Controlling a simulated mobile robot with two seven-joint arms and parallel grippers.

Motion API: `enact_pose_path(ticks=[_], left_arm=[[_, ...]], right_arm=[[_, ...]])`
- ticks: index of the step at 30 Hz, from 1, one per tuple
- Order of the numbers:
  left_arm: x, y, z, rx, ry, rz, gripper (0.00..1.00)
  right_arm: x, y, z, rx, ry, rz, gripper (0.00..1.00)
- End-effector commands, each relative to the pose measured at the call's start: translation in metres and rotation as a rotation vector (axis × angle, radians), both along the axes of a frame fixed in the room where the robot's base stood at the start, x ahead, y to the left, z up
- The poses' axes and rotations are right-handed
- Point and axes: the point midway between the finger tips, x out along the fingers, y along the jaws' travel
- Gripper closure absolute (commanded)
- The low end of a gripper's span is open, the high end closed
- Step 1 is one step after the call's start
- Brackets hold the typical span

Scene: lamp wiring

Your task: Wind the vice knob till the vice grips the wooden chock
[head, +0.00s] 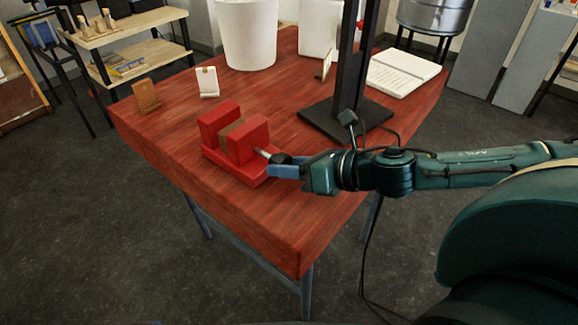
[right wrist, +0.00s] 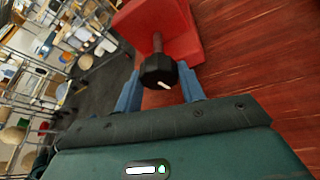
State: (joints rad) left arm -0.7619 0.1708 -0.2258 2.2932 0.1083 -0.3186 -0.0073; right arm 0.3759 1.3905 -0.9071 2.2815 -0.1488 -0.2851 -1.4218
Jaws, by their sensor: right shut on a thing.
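The red vice (head: 222,160) stands on the red-brown wooden table (head: 180,150). The brown wooden chock (head: 231,127) sits between its two red jaws; I cannot tell whether both jaws touch it. The vice's grey screw runs to a black faceted knob (right wrist: 158,71) with a white mark. My right gripper (head: 279,166), with blue fingers, comes in from the right and is shut on the knob; it also shows in the right wrist view (right wrist: 160,88). In the head view the fingers partly hide the knob. My left gripper is out of view.
A black stand (head: 322,118) with a cable rises behind my right arm. A white bin (head: 246,35), an open notebook (head: 402,72) and small wooden (head: 146,95) and white holders (head: 207,82) are further back. The table's front is clear.

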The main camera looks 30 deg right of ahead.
Motion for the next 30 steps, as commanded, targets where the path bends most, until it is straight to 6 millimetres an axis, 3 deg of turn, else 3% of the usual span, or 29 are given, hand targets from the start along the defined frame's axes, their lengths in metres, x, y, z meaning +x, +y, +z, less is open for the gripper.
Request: enact_pose_path(ticks=[4, 11, 18, 30], left_arm=[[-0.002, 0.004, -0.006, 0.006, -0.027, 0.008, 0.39], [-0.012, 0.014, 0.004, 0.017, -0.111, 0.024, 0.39], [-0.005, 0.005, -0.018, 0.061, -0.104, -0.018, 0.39], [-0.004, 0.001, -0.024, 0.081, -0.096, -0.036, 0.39]], right_arm=[[0.000, -0.001, -0.005, 0.102, 0.042, 0.001, 0.83], [0.000, -0.001, -0.007, 0.245, 0.101, 0.002, 0.83], [0.000, 0.000, -0.005, 0.338, 0.140, 0.002, 0.83], [0.000, 0.000, -0.001, 0.375, 0.155, 0.001, 0.83]])
